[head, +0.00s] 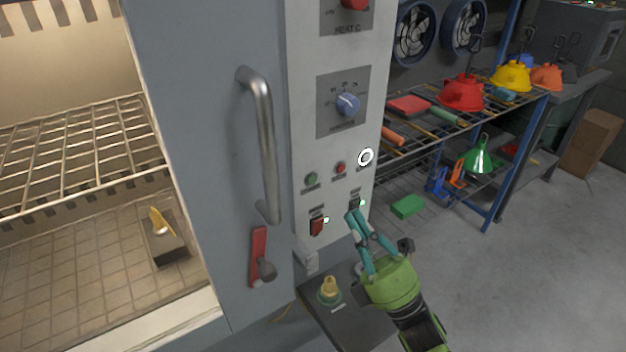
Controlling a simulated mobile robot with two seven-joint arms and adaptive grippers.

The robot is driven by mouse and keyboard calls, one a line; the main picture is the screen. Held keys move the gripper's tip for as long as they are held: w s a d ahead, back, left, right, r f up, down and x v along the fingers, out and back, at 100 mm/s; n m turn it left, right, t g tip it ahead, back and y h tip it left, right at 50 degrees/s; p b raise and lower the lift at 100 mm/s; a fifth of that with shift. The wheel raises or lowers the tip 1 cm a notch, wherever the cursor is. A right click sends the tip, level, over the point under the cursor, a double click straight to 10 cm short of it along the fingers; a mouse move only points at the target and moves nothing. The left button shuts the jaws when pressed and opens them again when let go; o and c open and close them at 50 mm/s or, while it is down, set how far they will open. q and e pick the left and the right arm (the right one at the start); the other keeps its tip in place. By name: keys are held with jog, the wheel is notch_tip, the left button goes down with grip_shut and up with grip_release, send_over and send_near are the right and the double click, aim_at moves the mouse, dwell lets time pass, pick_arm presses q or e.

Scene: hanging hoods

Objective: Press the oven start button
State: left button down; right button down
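The oven's light control panel (300,120) carries a green round button (311,179) and a red round button (340,168), with labels too small to read. A white ring (366,157) shows to their right. Below are a red rocker switch (317,226) and a dark switch (355,202), each with a small lit lamp beside it. I cannot tell whether the tips touch the panel. It holds nothing visible. My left gripper is out of view.
The oven chamber with a wire rack (80,150) is exposed at left. A metal handle (262,150) and a red lever (260,258) protrude left of the panel. A dark platform (345,325) sits below. Shelves with coloured hoods (463,94) stand at right, beside open floor.

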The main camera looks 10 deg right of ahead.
aim_at(312, 180)
jog(key=w+a+b, duration=0.2)
jog(key=w+a, duration=0.1)
jog(key=w, duration=0.5)
dwell(1.4)
jog(key=shift+w+a+b, duration=0.1)
jog(key=shift+w+b, duration=0.3)
jog(key=shift+b, duration=0.05)
jog(key=shift+w+a, duration=0.1)
jog(key=shift+w, duration=0.2)
dwell(0.5)
jog(key=shift+s, duration=0.1)
jog(key=shift+s+d, duration=0.25)
jog(key=shift+s, duration=0.4)
